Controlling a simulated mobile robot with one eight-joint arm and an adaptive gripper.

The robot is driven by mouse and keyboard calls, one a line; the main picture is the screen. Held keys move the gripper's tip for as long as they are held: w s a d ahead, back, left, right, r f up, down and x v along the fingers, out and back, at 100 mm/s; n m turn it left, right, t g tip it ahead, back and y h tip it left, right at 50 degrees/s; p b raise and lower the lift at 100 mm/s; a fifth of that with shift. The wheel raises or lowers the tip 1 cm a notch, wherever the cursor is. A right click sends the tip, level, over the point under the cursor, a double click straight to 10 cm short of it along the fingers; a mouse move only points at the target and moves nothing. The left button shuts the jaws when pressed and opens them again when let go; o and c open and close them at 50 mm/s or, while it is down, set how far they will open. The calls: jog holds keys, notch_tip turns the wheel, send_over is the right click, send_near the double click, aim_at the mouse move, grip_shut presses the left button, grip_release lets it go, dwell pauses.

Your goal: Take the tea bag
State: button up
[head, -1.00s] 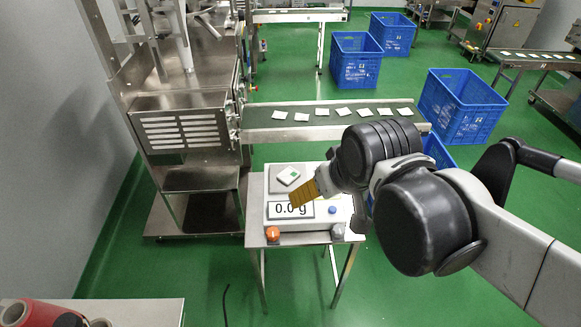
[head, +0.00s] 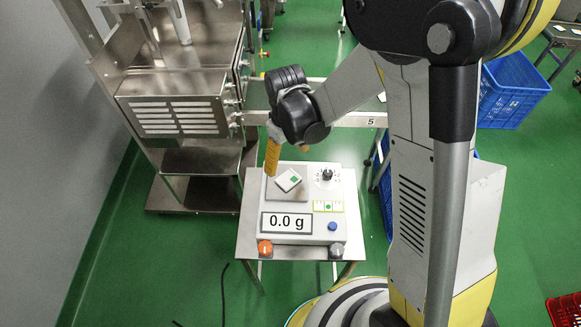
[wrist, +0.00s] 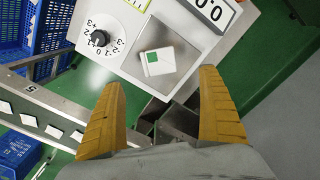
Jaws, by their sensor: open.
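A white tea bag with a green square (head: 288,180) lies on the metal plate of the scale (head: 301,250), whose display reads 0.0 g. In the wrist view the tea bag (wrist: 158,60) lies on the plate beyond my fingertips, roughly between their lines. My gripper (head: 273,160), with yellow fingers, is at the back left of the plate, close to the tea bag. In the wrist view my gripper (wrist: 160,85) is open, its two fingers wide apart with nothing between them.
The scale stands on a small steel table (head: 249,225). A steel machine (head: 175,85) is at the left. The conveyor (wrist: 40,118) with several tea bags runs behind the scale. Blue crates (head: 512,90) stand at the right.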

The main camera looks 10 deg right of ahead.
jog(key=b, duration=0.2)
send_over(288, 178)
notch_tip(288, 178, down, 4)
jog(key=shift+s+a+f, duration=0.1)
jog(key=shift+a+f, duration=0.05)
jog(key=shift+f, duration=0.05)
jog(key=f+b, duration=0.1)
jog(key=f, duration=0.1)
jog(key=f+b, duration=0.1)
jog(key=f, duration=0.2)
jog(key=shift+d+f, duration=0.2)
jog(key=shift+f, duration=0.05)
jog(key=shift+r, duration=0.1)
jog(key=c, duration=0.8)
jog(key=shift+c, duration=0.6)
